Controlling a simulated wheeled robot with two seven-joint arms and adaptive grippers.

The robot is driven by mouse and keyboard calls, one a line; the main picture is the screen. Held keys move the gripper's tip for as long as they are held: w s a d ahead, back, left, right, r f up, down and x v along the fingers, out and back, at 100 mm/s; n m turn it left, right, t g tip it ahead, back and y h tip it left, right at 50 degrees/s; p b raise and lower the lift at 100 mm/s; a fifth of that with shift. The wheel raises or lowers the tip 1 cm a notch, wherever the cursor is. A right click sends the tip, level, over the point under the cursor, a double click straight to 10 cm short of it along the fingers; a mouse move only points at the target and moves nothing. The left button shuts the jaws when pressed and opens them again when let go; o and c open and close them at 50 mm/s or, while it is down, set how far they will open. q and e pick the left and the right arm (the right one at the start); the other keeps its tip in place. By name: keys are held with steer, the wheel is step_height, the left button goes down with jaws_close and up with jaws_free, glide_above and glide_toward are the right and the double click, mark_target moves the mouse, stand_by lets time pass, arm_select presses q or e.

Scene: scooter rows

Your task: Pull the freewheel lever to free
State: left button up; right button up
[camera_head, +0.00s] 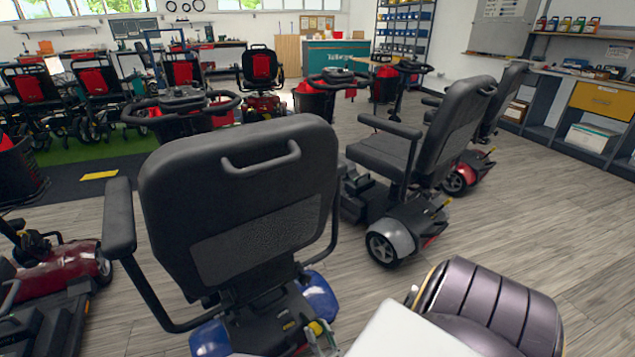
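A scooter with a black seat (250,195) and blue rear body (318,297) stands right in front of me, seen from behind. A small yellow lever (315,328) shows low at its rear, right of centre, partly hidden. My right gripper (322,341) is at the bottom edge, close beside the yellow lever. Only a bit of its grey finger parts shows, so I cannot tell whether it touches the lever or is open. My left gripper is not in view.
A grey scooter (397,236) stands to the right, with a red scooter (458,177) behind it. A dark red scooter (60,262) is at the left. Wood-look floor (545,205) is clear at the right, before the shelving (590,140).

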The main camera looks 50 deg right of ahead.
steer(key=shift+o, duration=1.1)
steer(key=shift+d+r, duration=0.1)
steer(key=shift+r, duration=0.8)
steer(key=shift+r, duration=4.15)
steer(key=shift+s, duration=0.1)
